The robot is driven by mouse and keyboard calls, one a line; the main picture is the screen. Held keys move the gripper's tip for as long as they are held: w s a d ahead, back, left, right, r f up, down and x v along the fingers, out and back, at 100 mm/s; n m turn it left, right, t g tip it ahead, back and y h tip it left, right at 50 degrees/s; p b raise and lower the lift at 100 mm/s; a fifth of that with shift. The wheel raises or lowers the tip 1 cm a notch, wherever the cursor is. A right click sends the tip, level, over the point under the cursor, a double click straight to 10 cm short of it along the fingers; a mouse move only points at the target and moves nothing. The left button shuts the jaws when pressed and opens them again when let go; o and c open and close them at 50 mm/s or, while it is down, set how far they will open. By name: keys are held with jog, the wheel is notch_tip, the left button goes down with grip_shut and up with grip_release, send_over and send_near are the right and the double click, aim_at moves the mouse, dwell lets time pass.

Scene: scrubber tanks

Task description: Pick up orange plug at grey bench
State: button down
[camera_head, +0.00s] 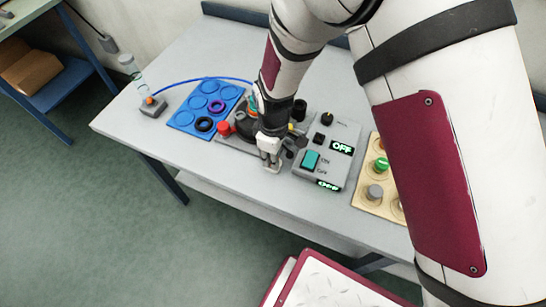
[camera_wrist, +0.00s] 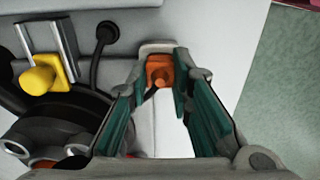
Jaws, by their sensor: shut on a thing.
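The orange plug (camera_wrist: 159,72) is in the wrist view, between the tips of my gripper (camera_wrist: 160,80). The teal-lined fingers are shut on it, one on each side. In the head view my gripper (camera_head: 270,162) points down at the front part of the grey bench (camera_head: 225,55), between a dark round device and the grey control box. The plug cannot be made out there. I cannot tell whether the plug touches the bench.
The grey control box (camera_head: 328,155) with lit displays stands just right of my gripper. A blue tray (camera_head: 187,118) with rings lies to the left. A wooden button board (camera_head: 372,203) is further right. A small box (camera_head: 152,107) with a blue cable stands at the left edge.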

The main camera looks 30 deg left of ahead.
jog(key=r, duration=0.2)
jog(key=s+r+p, duration=0.1)
jog(key=shift+d+r+p, duration=0.1)
jog(key=shift+r+p, duration=0.2)
jog(key=shift+r, duration=0.1)
jog(key=s+d+r+p, duration=0.1)
jog(key=s+d+p, duration=0.15)
jog(key=s, duration=0.45)
jog(key=s+d+p, duration=0.2)
jog(key=s+p, duration=0.1)
jog(key=s, duration=0.4)
jog(key=shift+s+d+r, duration=0.1)
jog(key=shift+d+r, duration=0.05)
jog(key=shift+r, duration=1.15)
jog(key=shift+s+d+r, duration=0.1)
jog(key=shift+d+r, duration=0.05)
jog(key=shift+r, duration=1.15)
jog(key=shift+w, duration=0.1)
jog(key=w+d+b, duration=0.2)
jog(key=w+b, duration=1)
jog(key=w, duration=1.5)
jog(key=shift+w+d, duration=0.3)
jog(key=shift+d, duration=0.1)
